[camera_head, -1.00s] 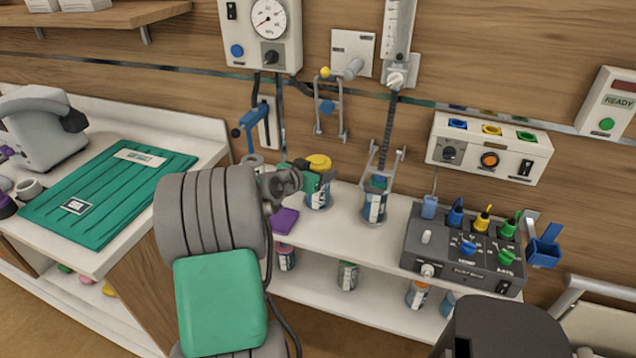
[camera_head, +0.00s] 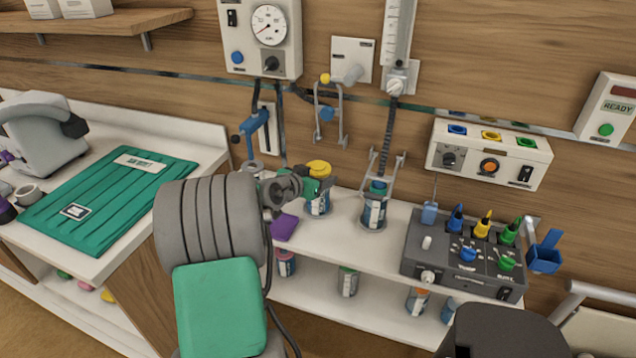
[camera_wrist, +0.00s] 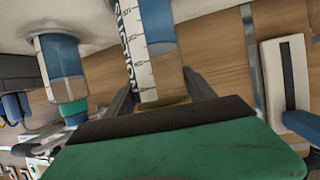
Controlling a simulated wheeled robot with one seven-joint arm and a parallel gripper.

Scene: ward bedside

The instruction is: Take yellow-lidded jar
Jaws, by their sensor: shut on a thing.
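The yellow-lidded jar (camera_head: 318,205) stands upright at the upper shelf's back, its yellow lid (camera_head: 319,168) showing above my gripper (camera_head: 318,187). My gripper reaches it from the front left and is shut on it just below the lid. In the wrist view, the jar (camera_wrist: 150,50) appears upside down between my two fingers (camera_wrist: 163,95), with its white scale label and blue contents showing. A sliver of yellow lid shows there behind my gripper's dark edge. Whether the jar's base touches the shelf is hard to tell.
A teal-lidded jar (camera_head: 374,210) stands just right, below a wall bracket; it also shows in the wrist view (camera_wrist: 62,65). A purple block (camera_head: 284,228) lies in front. A grey control box (camera_head: 465,250) fills the shelf's right. Several jars stand on the lower shelf (camera_head: 320,296).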

